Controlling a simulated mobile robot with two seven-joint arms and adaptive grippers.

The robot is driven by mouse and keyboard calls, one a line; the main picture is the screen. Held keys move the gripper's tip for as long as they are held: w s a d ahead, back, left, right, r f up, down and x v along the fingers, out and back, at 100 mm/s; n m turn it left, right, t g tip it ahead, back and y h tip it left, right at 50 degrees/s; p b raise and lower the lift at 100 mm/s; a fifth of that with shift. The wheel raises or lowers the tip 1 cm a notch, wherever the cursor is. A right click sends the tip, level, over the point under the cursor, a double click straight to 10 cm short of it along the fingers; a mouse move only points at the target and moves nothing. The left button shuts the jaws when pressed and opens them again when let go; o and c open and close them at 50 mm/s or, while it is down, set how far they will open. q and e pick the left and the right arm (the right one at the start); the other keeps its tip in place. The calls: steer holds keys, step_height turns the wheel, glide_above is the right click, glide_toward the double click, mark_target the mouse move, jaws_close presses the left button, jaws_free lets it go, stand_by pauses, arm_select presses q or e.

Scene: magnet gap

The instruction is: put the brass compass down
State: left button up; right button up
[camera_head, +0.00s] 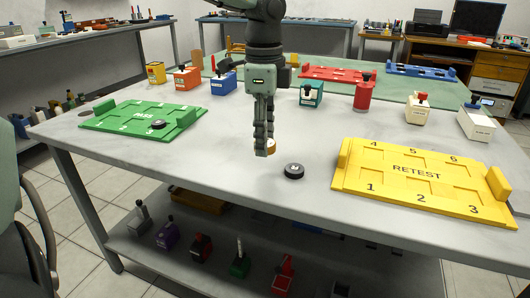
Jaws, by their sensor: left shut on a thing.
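My left gripper (266,150) points down over the middle of the grey table (240,190), its fingers shut on the brass compass (272,146). Only a small brass-coloured part of the compass shows beside the fingers; the rest is hidden. I cannot tell whether the compass touches the table. My right gripper is not in view.
A black disc (294,171) lies close to the right of the gripper. The green PASS tray (110,121) holds a dark disc (158,124) at left. The yellow RETEST tray (345,181) is at right. Several colored boxes line the back.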

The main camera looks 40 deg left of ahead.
mark_target(265, 167)
arm_select(q)
step_height(265, 167, down, 4)
steer(key=shift+f, duration=0.1)
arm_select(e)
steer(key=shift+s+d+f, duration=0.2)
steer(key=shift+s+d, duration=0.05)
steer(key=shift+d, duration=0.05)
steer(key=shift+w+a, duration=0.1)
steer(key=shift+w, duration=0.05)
arm_select(q)
steer(key=o, duration=1.2)
steer(key=shift+c, duration=0.2)
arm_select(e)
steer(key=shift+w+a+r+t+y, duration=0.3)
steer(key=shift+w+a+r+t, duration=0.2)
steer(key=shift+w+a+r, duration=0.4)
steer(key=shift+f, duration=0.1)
